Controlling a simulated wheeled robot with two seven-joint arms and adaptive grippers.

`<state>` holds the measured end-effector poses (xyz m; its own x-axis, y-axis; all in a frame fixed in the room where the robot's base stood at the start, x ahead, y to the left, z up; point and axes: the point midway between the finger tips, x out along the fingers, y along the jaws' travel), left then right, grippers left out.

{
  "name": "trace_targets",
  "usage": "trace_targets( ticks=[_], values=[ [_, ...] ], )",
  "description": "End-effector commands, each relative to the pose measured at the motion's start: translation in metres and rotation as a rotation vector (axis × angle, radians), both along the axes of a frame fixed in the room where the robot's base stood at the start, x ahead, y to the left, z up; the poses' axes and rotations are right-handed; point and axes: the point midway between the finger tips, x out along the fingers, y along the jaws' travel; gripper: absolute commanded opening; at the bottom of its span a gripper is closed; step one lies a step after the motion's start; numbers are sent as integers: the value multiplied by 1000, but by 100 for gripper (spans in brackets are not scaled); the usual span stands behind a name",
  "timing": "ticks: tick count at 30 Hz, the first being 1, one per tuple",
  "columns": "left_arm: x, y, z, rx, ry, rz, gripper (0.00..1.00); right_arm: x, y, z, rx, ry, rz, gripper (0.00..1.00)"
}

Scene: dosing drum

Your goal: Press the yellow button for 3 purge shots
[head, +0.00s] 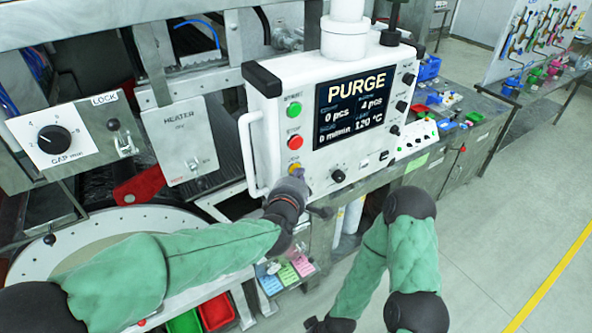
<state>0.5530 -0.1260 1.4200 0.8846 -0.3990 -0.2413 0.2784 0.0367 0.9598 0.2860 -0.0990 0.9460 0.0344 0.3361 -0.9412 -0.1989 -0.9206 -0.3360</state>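The yellow button (294,168) is the lowest of three on the white control panel (288,90), below the green button (293,110) and the red button (294,141). My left gripper (298,178) is at the yellow button's lower edge, its fingers together in one narrow tip. Whether it touches the button cannot be told.
A white handle (248,155) stands left of the buttons. A black knob (338,176) sits just right of the yellow button. A heater box (180,140) and a gap dial (54,139) are at left. Bins (216,312) lie below. The floor at right is clear.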

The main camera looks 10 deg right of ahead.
Motion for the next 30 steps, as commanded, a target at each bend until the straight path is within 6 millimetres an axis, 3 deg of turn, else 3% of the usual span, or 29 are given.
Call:
trace_targets(
  ticks=[30],
  values=[
    [-17, -6, 0, 0, -1, 0, 0, 0, 0, 1, 0, 0, 0, 56]
  ],
)
